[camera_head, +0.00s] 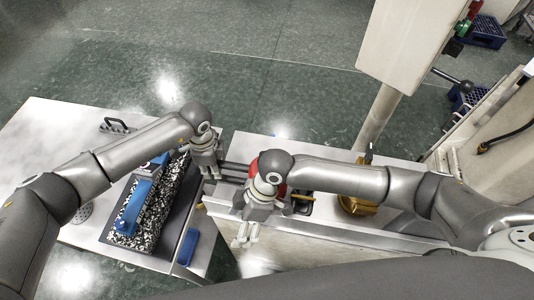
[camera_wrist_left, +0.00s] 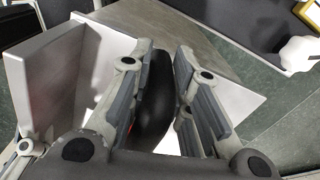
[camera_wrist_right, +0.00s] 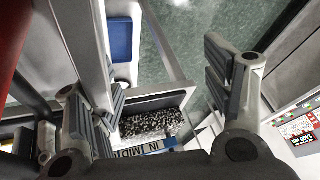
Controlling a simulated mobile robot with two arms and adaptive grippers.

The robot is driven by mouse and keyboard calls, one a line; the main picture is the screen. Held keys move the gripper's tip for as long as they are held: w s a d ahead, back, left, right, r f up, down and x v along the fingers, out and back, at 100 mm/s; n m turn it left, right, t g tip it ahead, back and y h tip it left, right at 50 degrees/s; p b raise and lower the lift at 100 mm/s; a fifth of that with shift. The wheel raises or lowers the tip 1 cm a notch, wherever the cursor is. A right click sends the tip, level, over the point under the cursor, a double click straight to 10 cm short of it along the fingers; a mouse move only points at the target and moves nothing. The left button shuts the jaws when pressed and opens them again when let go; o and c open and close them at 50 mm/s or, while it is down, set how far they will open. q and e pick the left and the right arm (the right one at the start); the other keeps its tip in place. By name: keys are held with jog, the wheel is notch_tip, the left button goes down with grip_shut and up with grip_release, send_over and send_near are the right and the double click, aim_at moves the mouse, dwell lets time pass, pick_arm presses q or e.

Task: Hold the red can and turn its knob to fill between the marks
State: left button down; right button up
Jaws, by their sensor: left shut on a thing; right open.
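The red can (camera_head: 282,188) stands at the middle of the bench, mostly hidden behind my right wrist. Its red side also shows at the left edge of the right wrist view (camera_wrist_right: 12,35). My left gripper (camera_head: 236,171) reaches it from the left. In the left wrist view its fingers (camera_wrist_left: 160,75) are shut on a black curved handle (camera_wrist_left: 153,95), with a trace of red beside it. My right gripper (camera_head: 245,238) is open and empty, pointing down in front of the can. The can's knob and fill marks cannot be made out.
A speckled slab (camera_head: 160,205) with a blue bar (camera_head: 137,207) lies on the left table. A blue tray (camera_head: 188,247) is at that table's edge. A brass-coloured part (camera_head: 357,204) sits right of the can. A pale post and box (camera_head: 405,40) rise behind.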

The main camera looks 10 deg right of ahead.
jog(key=w+d+r+t+h, duration=0.1)
jog(key=w+d+r+h, duration=0.4)
jog(key=r, duration=0.6)
jog(key=w+d+r+t, duration=0.1)
jog(key=w+d+r, duration=0.3)
jog(key=w+r, duration=0.55)
jog(key=shift+m, duration=0.4)
jog(key=f, duration=0.3)
jog(key=s+f, duration=0.1)
jog(key=f, duration=0.2)
jog(key=s+f, duration=0.1)
jog(key=f, duration=0.2)
jog(key=shift+a+f, duration=0.1)
jog(key=shift+f, duration=0.3)
jog(key=c, duration=1)
jog(key=shift+c, duration=0.2)
jog(key=shift+w+m, duration=0.1)
jog(key=shift+m, duration=2.7)
